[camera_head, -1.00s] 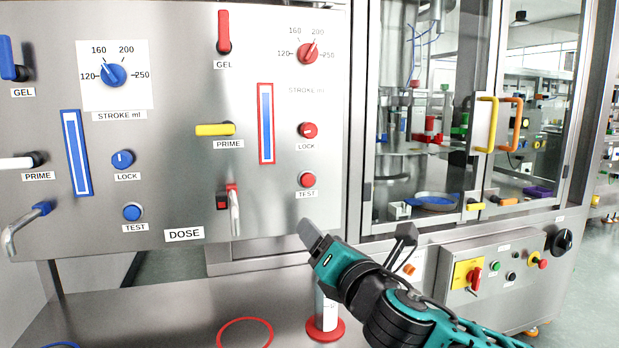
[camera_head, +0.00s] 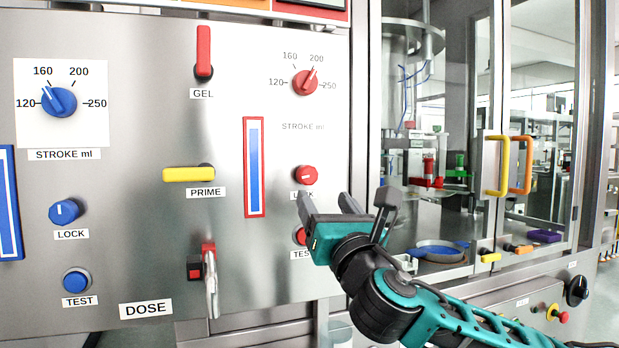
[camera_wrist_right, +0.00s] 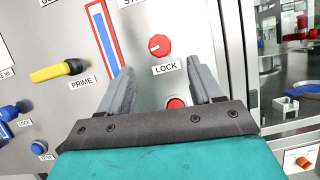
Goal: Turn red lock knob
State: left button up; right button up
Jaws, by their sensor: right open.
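The red lock knob (camera_head: 306,175) is on the steel panel, above a label that my gripper partly covers in the head view. In the right wrist view the red lock knob (camera_wrist_right: 159,45) shows whole, with a white mark pointing left and down, above its LOCK label (camera_wrist_right: 166,67). My right gripper (camera_head: 325,203) is open and empty, just below the knob in the head view. In the wrist view its two fingers (camera_wrist_right: 158,78) reach up on either side of the LOCK label, apart from the knob. My left gripper is not in view.
The red TEST button (camera_wrist_right: 176,103) is between the fingers in the wrist view. The yellow PRIME handle (camera_head: 189,174), the red GEL handle (camera_head: 204,52) and the blue lock knob (camera_head: 65,212) are to the left. Glass doors with a yellow handle (camera_head: 496,166) stand to the right.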

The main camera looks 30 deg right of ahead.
aim_at(310, 177)
jog(key=x, duration=0.9)
jog(key=c, duration=1.1)
